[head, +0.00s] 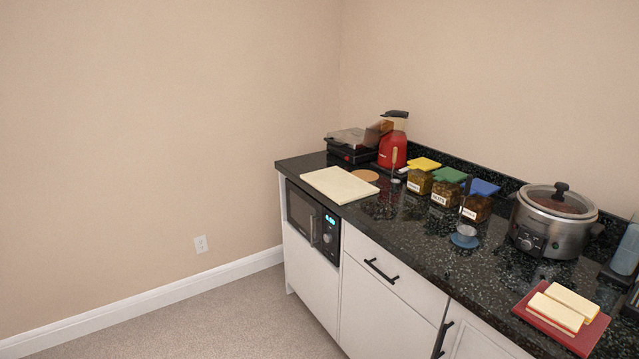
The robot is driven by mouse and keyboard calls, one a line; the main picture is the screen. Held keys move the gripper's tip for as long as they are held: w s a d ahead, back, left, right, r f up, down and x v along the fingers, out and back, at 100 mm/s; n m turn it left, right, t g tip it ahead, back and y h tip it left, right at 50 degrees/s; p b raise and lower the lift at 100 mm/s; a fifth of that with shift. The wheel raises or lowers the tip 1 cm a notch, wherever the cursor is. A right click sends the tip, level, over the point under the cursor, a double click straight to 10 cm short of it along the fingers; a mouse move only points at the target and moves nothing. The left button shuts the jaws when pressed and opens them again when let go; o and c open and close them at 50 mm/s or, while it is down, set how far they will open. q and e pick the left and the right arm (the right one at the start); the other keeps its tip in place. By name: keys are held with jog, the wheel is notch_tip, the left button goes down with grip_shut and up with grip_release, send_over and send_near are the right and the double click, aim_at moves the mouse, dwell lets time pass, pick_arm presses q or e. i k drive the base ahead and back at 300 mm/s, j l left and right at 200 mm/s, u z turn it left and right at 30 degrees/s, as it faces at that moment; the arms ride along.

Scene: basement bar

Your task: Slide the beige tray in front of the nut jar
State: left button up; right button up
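A flat beige tray (340,184) lies on the left end of the dark speckled counter, near its front edge. Three jars with labels stand in a row towards the back: one with a yellow lid (423,164), one with a green lid (449,175) and one with a blue lid (485,187). Neither of my grippers is in view.
A tan round mat (365,175) lies beside the tray. A red appliance (393,149) and a black one (352,150) stand behind. A blue round rest (465,241), a slow cooker (553,222) and a red tray (582,342) are further right. Counter before the jars is mostly clear.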

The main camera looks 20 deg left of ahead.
aim_at(342, 188)
jog(key=j+u, duration=0.15)
jog(key=j, duration=0.8)
jog(key=i+j, duration=0.3)
jog(key=i, duration=0.15)
jog(key=i+j, duration=0.3)
jog(key=i, duration=0.15)
jog(key=i+j, duration=0.25)
jog(key=i, duration=0.15)
jog(key=i+j+u, duration=0.1)
jog(key=i+j, duration=0.2)
jog(key=i, duration=0.15)
